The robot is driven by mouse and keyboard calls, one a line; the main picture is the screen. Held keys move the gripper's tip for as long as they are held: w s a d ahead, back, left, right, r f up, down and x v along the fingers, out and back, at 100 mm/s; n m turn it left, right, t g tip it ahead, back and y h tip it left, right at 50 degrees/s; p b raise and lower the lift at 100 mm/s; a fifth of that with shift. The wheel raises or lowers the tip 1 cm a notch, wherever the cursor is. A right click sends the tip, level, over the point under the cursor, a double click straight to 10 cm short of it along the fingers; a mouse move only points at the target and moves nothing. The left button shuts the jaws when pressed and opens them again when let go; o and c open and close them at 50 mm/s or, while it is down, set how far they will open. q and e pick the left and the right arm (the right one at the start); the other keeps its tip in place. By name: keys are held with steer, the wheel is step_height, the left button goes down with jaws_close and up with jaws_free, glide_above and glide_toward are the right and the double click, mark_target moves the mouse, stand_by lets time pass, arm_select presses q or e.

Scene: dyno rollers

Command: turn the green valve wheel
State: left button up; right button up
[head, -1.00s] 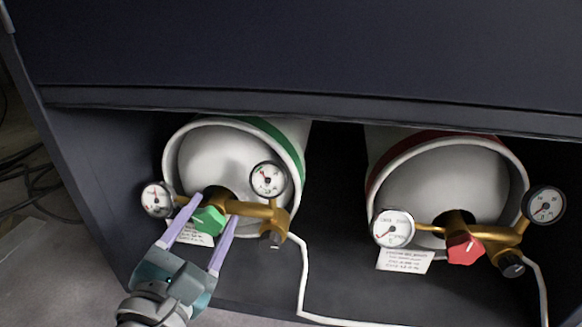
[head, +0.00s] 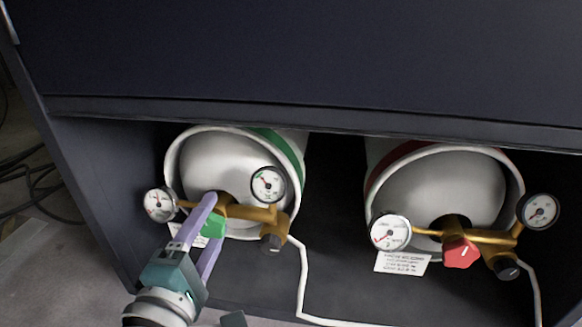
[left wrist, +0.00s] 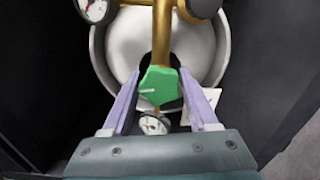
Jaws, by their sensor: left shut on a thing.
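The green valve wheel (head: 215,226) sits at the front of the left gas cylinder (head: 217,160), on a brass regulator (head: 250,213). In the left wrist view the green wheel (left wrist: 158,86) lies between the two pale purple fingers. My left gripper (head: 211,217) is shut on the wheel, and its near finger hides part of it in the head view. My left gripper also shows in the left wrist view (left wrist: 159,78). My right gripper is in neither view.
Gauges (head: 159,204) flank the wheel. A red wheel (head: 461,251) is on the right cylinder (head: 440,188). A white hose (head: 302,275) runs along the cabinet floor.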

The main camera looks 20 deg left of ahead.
arm_select(q)
steer(key=shift+r+m, duration=0.1)
steer(key=shift+m, duration=0.8)
steer(key=o, duration=1.4)
steer(key=shift+s, duration=0.1)
steer(key=shift+c, duration=0.2)
steer(key=shift+s, duration=0.1)
steer(key=p+v, duration=0.3)
steer(key=v, duration=0.6)
steer(key=shift+s, duration=0.35)
steer(key=shift+d, duration=0.1)
